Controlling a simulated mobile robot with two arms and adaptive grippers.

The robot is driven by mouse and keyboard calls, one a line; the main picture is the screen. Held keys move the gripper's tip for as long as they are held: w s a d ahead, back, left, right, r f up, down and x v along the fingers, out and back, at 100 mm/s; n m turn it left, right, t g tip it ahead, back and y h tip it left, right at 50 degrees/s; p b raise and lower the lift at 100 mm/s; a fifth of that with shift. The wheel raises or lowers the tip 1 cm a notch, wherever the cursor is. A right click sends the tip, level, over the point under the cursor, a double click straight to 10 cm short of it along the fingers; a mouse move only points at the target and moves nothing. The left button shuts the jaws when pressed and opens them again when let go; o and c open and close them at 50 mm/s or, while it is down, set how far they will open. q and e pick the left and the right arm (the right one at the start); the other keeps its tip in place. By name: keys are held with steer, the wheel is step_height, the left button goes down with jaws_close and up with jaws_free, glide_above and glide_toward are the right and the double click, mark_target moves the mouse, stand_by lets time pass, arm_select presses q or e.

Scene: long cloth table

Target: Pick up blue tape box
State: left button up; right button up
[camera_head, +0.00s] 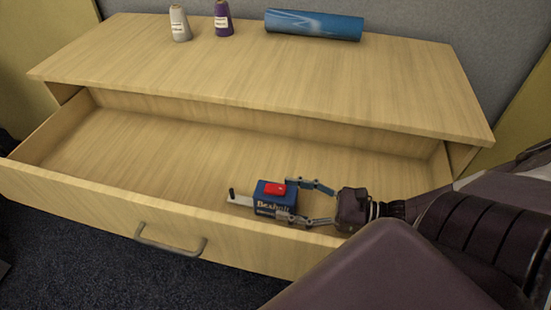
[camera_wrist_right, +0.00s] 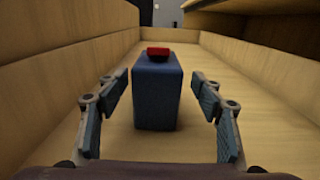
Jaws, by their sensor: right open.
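The blue tape box (camera_head: 268,198) with a red piece on top stands in the open drawer (camera_head: 150,150), near its front wall. In the right wrist view the blue box (camera_wrist_right: 157,95) stands upright on the drawer floor, between and just beyond my right gripper's fingers. My right gripper (camera_head: 305,203) is open, with one finger at each side of the box's near end. In the right wrist view clear gaps show between the box and both fingers (camera_wrist_right: 158,105). My left gripper is not in view.
A grey spool (camera_head: 180,24), a purple spool (camera_head: 223,18) and a blue roll (camera_head: 314,24) stand or lie on the dresser top (camera_head: 260,65). The drawer's front wall (camera_head: 110,205) is close beside my gripper. The drawer's left part is empty.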

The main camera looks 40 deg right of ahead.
mark_target(276, 197)
steer(key=shift+x, duration=1.9)
steer(key=shift+s+a+r, duration=0.1)
steer(key=shift+s+a, duration=0.05)
steer(key=c, duration=1.5)
